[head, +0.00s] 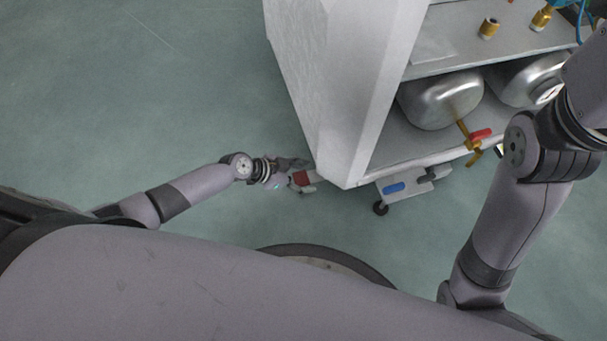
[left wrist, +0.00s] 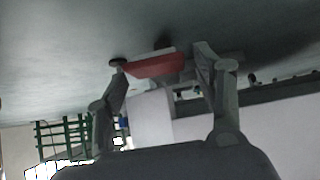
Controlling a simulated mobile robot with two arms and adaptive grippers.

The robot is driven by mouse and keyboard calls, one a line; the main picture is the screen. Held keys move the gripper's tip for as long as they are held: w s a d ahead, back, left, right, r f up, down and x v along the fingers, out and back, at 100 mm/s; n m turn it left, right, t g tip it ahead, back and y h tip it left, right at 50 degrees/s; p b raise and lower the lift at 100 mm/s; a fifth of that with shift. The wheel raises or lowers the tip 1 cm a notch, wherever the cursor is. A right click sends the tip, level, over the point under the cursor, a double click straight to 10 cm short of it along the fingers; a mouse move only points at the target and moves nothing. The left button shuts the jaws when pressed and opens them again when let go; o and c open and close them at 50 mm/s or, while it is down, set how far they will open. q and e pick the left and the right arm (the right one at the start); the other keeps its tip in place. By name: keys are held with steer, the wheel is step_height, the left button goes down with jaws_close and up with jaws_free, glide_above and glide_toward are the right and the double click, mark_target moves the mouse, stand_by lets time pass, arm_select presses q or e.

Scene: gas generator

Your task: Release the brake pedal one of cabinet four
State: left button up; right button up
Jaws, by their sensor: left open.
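A red brake pedal (head: 301,178) juts out low at the near left corner of the white cabinet (head: 322,85). It also shows in the left wrist view (left wrist: 155,67), with a pale part beside it. My left gripper (head: 305,175) is at this pedal, with its two fingers open on either side of it. In the left wrist view my left gripper (left wrist: 160,56) has the red pedal between its spread fingers; contact cannot be told.
The open shelf holds a metal tank (head: 441,98) and a red-handled valve (head: 480,134). The green floor at left is clear.

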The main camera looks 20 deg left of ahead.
arm_select(q)
steer(key=v, duration=1.2)
stand_by(0.3)
